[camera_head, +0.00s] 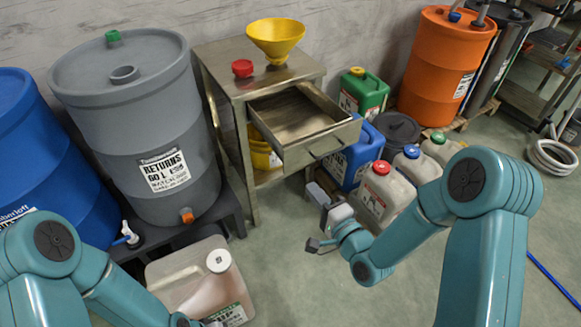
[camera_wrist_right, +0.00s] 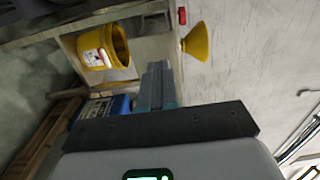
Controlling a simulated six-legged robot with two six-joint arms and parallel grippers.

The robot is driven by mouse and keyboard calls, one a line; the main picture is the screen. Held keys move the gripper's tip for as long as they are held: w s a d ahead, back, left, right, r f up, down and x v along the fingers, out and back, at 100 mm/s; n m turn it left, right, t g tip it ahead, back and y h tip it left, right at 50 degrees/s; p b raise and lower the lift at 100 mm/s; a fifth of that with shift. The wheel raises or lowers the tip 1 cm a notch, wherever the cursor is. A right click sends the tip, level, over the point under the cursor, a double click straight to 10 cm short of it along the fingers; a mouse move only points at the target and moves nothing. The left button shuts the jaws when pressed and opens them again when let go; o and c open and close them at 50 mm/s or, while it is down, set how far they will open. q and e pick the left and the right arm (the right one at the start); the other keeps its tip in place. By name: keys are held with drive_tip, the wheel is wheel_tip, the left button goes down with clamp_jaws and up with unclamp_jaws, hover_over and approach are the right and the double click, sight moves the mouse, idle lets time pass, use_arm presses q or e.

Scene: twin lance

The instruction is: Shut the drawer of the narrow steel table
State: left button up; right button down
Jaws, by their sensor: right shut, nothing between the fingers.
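The narrow steel table (camera_head: 222,57) stands against the wall in the head view. Its drawer (camera_head: 325,148) is pulled well out towards the front right and looks empty. My right gripper (camera_head: 315,192) is below and in front of the drawer's front panel, apart from it, with its fingers shut and empty. In the right wrist view the shut fingers (camera_wrist_right: 155,85) point towards the table, seen sideways; I cannot make out the drawer clearly there. My left arm ends at the bottom edge of the head view, beside a jug; only a dark bit of its gripper (camera_head: 205,323) shows.
A yellow funnel (camera_head: 276,40) and red cap (camera_head: 242,68) are on the tabletop. A yellow bucket (camera_wrist_right: 103,47) sits below. Jerrycans, including a blue one (camera_head: 362,150) and a grey red-capped one (camera_head: 383,195), stand close right. A grey drum (camera_head: 140,120) stands left; a pale jug (camera_head: 200,280) in front.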

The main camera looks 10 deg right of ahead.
sight(286, 158)
drive_tip(key=x, duration=1)
drive_tip(key=shift+w+a, duration=0.2)
drive_tip(key=shift+w, duration=0.05)
use_arm(q)
drive_tip(key=shift+d+f, duration=0.15)
drive_tip(key=shift+f, duration=0.15)
use_arm(e)
drive_tip(key=shift+w+f, duration=0.1)
